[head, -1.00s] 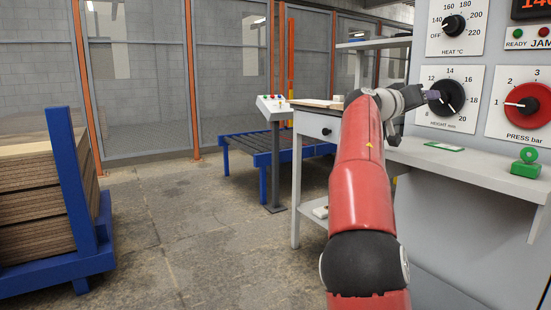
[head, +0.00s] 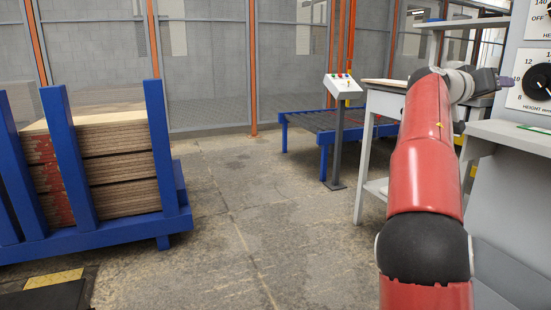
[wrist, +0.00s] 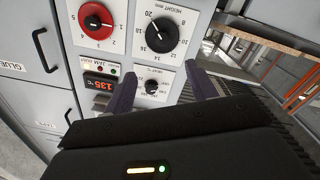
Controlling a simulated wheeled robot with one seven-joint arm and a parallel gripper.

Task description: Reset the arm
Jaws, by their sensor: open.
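My red arm reaches forward and up on the right of the head view. My gripper (head: 504,80) is at its end, in front of the control panel, near the height dial (head: 537,81). In the wrist view my gripper (wrist: 160,85) shows two dark purple fingers spread apart with nothing between them. Beyond the fingers is the panel, seen upside down, with the height dial (wrist: 160,35), the red press dial (wrist: 96,20) and the small heat dial (wrist: 152,86). The fingers look clear of the dials, though the exact gap is hard to tell.
A blue rack (head: 174,205) holding stacked boards (head: 115,165) stands at left. A button pedestal (head: 339,140), a blue roller table (head: 297,119) and a white table (head: 384,101) stand ahead and right. A grey shelf (head: 505,134) juts below the panel. The middle floor (head: 240,215) is clear.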

